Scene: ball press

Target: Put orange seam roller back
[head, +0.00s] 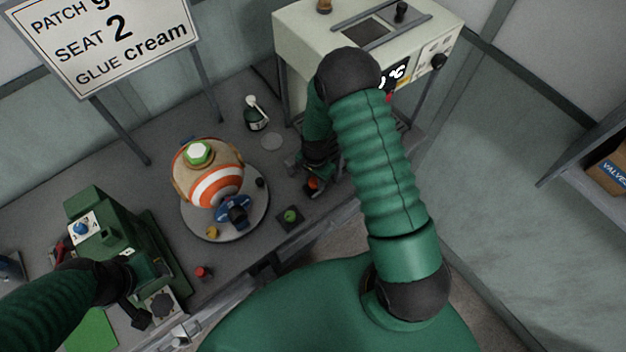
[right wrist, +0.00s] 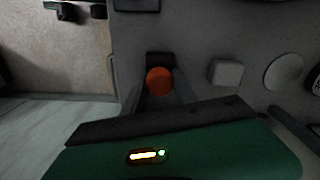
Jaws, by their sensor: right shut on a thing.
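The orange seam roller (head: 313,184) shows as a small orange part at my right gripper (head: 308,180), low over the bench's front edge. In the right wrist view its round orange end (right wrist: 160,81) sits between the two fingers of my right gripper (right wrist: 158,92), which is shut on it. A dark block (right wrist: 160,59) lies just beyond the orange end; I cannot tell whether they touch. The rest of the roller is hidden. My left gripper (head: 138,300) is by the green machine at the lower left, and its fingers are not clear.
A striped ball (head: 216,187) stands on a round grey plate (head: 252,218) left of my right gripper. A dark pad with a green knob (head: 290,216) lies between them. A cream heater box (head: 300,50) stands behind my right arm. A small bottle (head: 256,115) stands farther back.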

